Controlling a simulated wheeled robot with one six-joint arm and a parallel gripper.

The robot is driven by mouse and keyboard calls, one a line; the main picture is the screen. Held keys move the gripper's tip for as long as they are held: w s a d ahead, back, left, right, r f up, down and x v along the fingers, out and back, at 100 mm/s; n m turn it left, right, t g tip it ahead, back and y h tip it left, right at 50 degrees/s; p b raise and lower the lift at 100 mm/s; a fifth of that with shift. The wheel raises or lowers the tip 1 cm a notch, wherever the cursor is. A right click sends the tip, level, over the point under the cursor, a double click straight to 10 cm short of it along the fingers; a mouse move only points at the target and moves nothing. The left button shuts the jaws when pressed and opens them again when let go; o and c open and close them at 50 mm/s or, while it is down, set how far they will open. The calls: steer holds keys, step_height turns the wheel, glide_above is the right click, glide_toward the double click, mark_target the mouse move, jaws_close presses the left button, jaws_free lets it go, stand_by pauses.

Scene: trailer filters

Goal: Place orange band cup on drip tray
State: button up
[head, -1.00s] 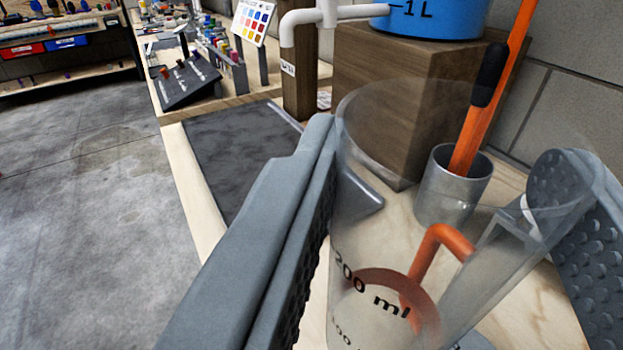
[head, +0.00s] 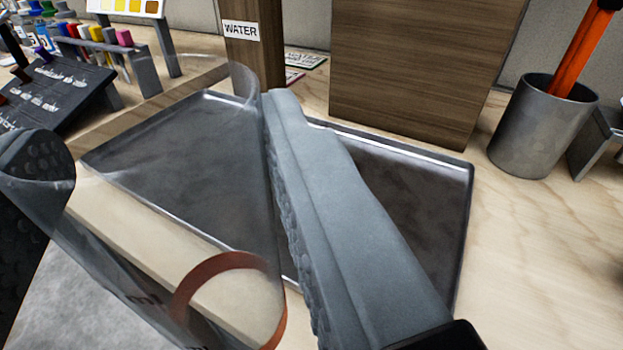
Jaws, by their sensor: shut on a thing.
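The clear cup with the orange band (head: 222,264) is between the fingers of my gripper (head: 160,135), which is shut on it. One finger shows at the left edge and the other crosses the middle of the view. The cup appears tilted in the picture, and its lower part runs out of the frame. The shallow dark metal drip tray (head: 425,200) lies on the wooden counter behind the cup and the right finger. Part of the tray shows through the clear cup wall. The cup's height above the tray cannot be told.
A wooden post labelled WATER (head: 255,55) and a wooden block (head: 410,75) stand behind the tray. A grey holder (head: 540,130) with an orange-handled tool is at right. A dark sloped panel (head: 60,90) and bottle rack are at left.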

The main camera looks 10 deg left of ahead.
steer(key=w+d, duration=0.3)
steer(key=w, duration=0.6)
steer(key=w+d, duration=0.2)
steer(key=w, duration=0.8)
step_height(320, 180, down, 7)
steer(key=shift+d, duration=0.2)
steer(key=shift+f, duration=0.15)
steer(key=o, duration=1.3)
steer(key=v, duration=1.2)
